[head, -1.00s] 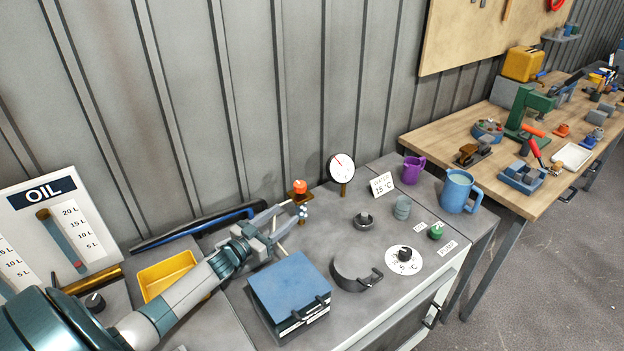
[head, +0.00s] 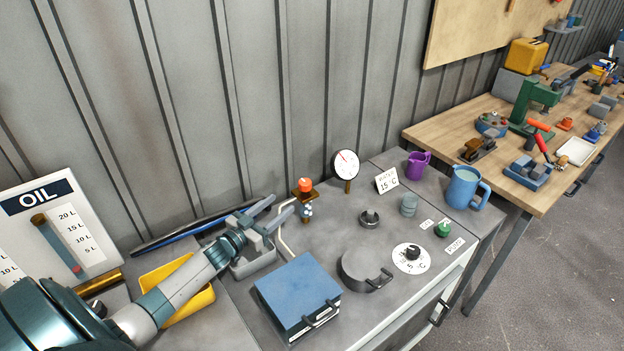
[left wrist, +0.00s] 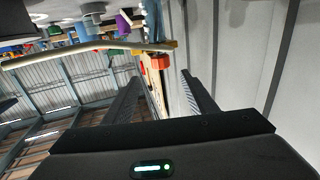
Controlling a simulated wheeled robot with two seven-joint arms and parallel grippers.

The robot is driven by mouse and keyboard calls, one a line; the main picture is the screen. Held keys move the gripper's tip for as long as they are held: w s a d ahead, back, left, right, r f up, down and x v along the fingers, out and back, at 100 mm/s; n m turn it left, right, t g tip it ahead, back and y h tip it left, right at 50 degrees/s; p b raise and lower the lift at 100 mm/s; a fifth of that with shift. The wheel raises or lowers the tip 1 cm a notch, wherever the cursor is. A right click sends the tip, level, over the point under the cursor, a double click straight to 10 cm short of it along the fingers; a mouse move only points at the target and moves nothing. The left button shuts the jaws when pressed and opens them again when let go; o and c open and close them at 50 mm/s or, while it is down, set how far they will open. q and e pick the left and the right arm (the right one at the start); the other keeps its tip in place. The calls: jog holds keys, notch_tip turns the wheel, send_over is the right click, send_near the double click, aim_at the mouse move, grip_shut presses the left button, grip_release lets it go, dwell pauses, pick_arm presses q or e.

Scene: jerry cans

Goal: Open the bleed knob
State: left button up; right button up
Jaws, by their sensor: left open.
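An orange-red knob (head: 305,185) sits on a brass fitting beside the back wall. I take it for the bleed knob. Below it is a small blue-and-white part (head: 306,210), and a pale bent pipe (head: 284,240) runs close by. My left gripper (head: 282,205) is open and empty, just left of the knob, with its fingers pointing toward the wall and right. No contact with the knob shows. In the left wrist view the open fingers (left wrist: 160,76) have an orange-red part (left wrist: 161,61) beyond their tips, partly behind the pale pipe. My right gripper is not in view.
A blue-topped box (head: 298,285) stands in front of the gripper. A yellow tray (head: 178,285) lies under my left arm. A round gauge (head: 346,164), grey lid (head: 366,270) and dial knob (head: 411,253) are to the right. The corrugated wall is close behind.

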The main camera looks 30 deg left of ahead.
aim_at(309, 182)
pick_arm(q)
jog(key=w+b, duration=0.2)
jog(key=w, duration=0.3)
jog(key=w+d+b, duration=0.1)
jog(key=w+b, duration=0.2)
jog(key=w, duration=0.2)
jog(key=w+d+b, duration=0.1)
jog(key=w+b, duration=0.2)
jog(key=w, duration=0.2)
jog(key=shift+w+f, duration=0.2)
jog(key=shift+w, duration=0.1)
jog(key=shift+w+r+b, duration=0.15)
jog(key=shift+w+b, duration=0.3)
jog(key=shift+w, duration=0.4)
jog(key=shift+d, duration=0.1)
jog(key=c, duration=1.1)
